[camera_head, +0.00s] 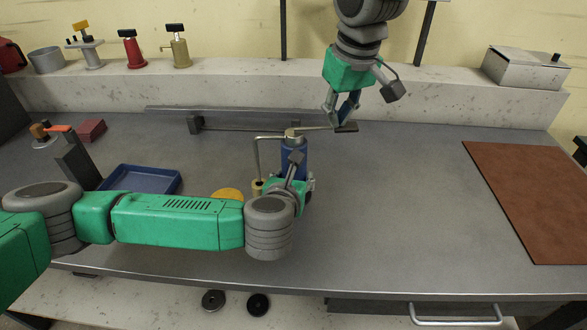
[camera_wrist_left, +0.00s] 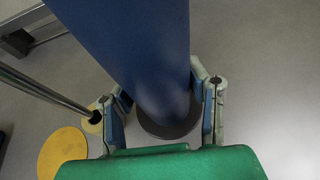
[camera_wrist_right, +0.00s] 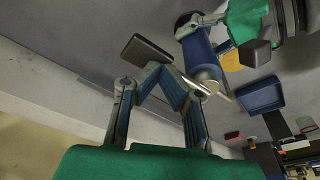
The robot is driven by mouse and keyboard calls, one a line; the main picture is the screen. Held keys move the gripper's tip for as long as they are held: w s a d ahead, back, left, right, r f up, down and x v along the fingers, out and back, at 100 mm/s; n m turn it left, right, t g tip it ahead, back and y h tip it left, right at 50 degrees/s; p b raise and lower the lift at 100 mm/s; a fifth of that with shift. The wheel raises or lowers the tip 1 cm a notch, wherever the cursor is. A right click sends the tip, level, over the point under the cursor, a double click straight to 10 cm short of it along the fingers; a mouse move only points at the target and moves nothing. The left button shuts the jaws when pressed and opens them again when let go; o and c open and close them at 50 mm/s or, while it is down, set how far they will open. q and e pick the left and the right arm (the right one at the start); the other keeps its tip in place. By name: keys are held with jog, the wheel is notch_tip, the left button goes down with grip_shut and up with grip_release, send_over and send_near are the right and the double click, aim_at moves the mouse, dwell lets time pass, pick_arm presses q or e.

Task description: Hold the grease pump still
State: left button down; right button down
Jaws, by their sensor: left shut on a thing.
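The grease pump has a blue cylindrical body (camera_head: 294,150), a lever (camera_head: 318,129) with a dark grip, and a thin bent pipe on its left. It stands upright on the bench. My left gripper (camera_head: 290,182) is shut around the blue body, with a finger on each side in the left wrist view (camera_wrist_left: 165,105). The dark round base (camera_wrist_left: 170,125) shows between those fingers. My right gripper (camera_head: 344,118) is at the outer end of the lever. In the right wrist view its fingertips (camera_wrist_right: 165,80) come close together by the dark grip (camera_wrist_right: 147,50); whether they hold it is unclear.
A yellow disc (camera_head: 228,195) and a blue tray (camera_head: 140,180) lie left of the pump. A brown mat (camera_head: 530,200) covers the right side. A metal box (camera_head: 525,68) and several tools stand on the back ledge. The bench between pump and mat is clear.

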jog(key=shift+f, duration=0.75)
jog(key=shift+r, duration=3.25)
jog(key=shift+f, duration=0.15)
dwell(0.6)
dwell(2.4)
jog(key=shift+r, duration=0.2)
dwell(0.3)
